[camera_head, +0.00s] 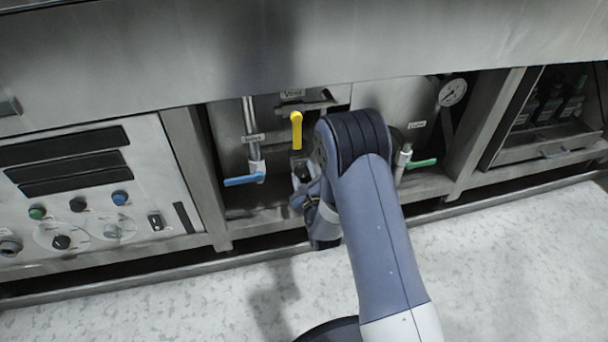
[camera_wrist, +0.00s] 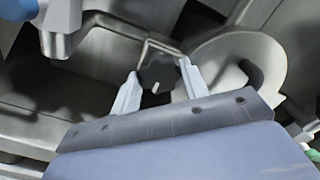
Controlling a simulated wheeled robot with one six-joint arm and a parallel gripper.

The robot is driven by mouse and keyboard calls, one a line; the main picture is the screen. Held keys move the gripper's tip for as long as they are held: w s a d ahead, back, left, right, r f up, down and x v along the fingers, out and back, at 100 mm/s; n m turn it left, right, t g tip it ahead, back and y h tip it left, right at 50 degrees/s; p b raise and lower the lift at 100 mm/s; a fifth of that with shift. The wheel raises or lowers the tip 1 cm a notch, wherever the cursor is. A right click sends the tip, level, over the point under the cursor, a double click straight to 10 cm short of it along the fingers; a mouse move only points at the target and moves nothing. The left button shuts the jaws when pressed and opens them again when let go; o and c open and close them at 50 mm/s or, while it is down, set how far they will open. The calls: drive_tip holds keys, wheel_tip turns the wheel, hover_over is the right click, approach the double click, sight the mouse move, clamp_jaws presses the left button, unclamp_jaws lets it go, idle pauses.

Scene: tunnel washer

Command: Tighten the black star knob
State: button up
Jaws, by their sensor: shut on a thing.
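The black star knob (camera_wrist: 158,74) shows in the wrist view between the two pale fingers of my gripper (camera_wrist: 157,84). The fingers are shut on it, one on each side. A small light mark shows on the knob's face. In the head view my arm reaches into the open bay under the steel housing, and it hides the knob and the fingertips there.
A blue-handled valve (camera_head: 244,180) and a yellow lever (camera_head: 296,130) are left of my arm, a green-handled valve (camera_head: 421,163) to its right. A pressure gauge (camera_head: 452,92) sits at upper right. A control panel (camera_head: 90,190) is at left. The floor in front is clear.

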idle(0.3)
drive_tip(key=o, duration=1)
drive_tip(key=shift+c, duration=0.2)
drive_tip(key=p+v, duration=0.2)
drive_tip(key=v, duration=0.8)
drive_tip(key=shift+s+p, duration=0.3)
drive_tip(key=shift+s, duration=0.1)
drive_tip(key=b+x, duration=0.2)
drive_tip(key=x, duration=0.9)
drive_tip(key=shift+d+b, duration=0.1)
drive_tip(key=shift+b, duration=0.2)
drive_tip(key=shift+s, duration=0.1)
